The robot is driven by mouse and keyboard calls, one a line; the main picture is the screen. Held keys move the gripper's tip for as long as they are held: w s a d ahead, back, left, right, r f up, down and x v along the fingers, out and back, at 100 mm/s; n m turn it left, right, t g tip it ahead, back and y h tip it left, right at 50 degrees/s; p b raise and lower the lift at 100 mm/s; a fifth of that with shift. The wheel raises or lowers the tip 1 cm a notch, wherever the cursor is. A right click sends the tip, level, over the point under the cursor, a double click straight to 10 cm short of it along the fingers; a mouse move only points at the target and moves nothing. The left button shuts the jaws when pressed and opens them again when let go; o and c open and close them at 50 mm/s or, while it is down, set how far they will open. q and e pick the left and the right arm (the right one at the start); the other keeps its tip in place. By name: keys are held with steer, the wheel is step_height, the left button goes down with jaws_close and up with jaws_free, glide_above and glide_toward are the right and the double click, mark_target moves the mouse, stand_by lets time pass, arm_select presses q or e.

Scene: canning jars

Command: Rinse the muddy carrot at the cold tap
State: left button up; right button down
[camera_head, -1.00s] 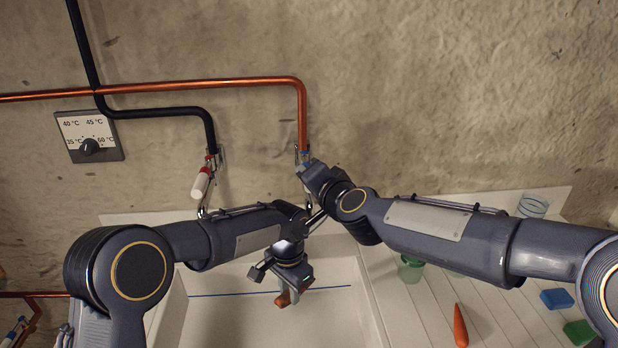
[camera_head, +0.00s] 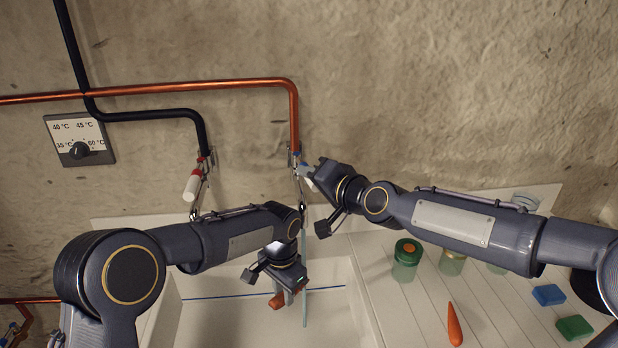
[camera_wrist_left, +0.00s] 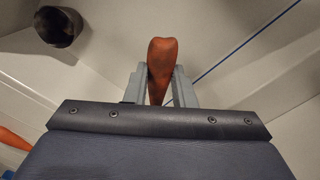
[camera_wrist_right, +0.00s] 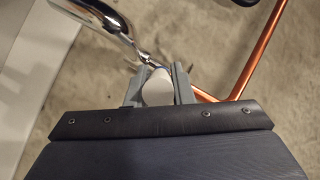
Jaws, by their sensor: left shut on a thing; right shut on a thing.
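The brown-orange carrot (camera_head: 277,300) is in my left gripper (camera_head: 287,290), low over the sink (camera_head: 240,318). In the left wrist view the carrot (camera_wrist_left: 161,62) stands out between the two fingers. My right gripper (camera_head: 318,174) is shut on the white handle (camera_wrist_right: 158,88) of the cold tap (camera_head: 297,160), which has a blue mark and hangs on the copper pipe. A thin stream of water (camera_head: 305,318) falls into the sink just right of my left gripper. I cannot tell whether it touches the carrot.
The hot tap (camera_head: 193,186), red and white, is to the left. On the ribbed board right of the sink are a green-lidded jar (camera_head: 406,258), another carrot (camera_head: 454,325), a blue block (camera_head: 548,295) and a green block (camera_head: 575,327). A temperature dial (camera_head: 79,150) is on the wall.

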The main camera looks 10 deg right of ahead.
steer(key=shift+f, duration=0.1)
steer(key=c, duration=1.5)
jaws_free()
steer(key=shift+c, duration=0.2)
steer(key=shift+s, duration=0.1)
steer(key=shift+s+d+r, duration=0.2)
steer(key=shift+s+d, duration=0.25)
steer(key=v, duration=1)
steer(key=shift+s, duration=0.25)
steer(key=shift+r, duration=0.1)
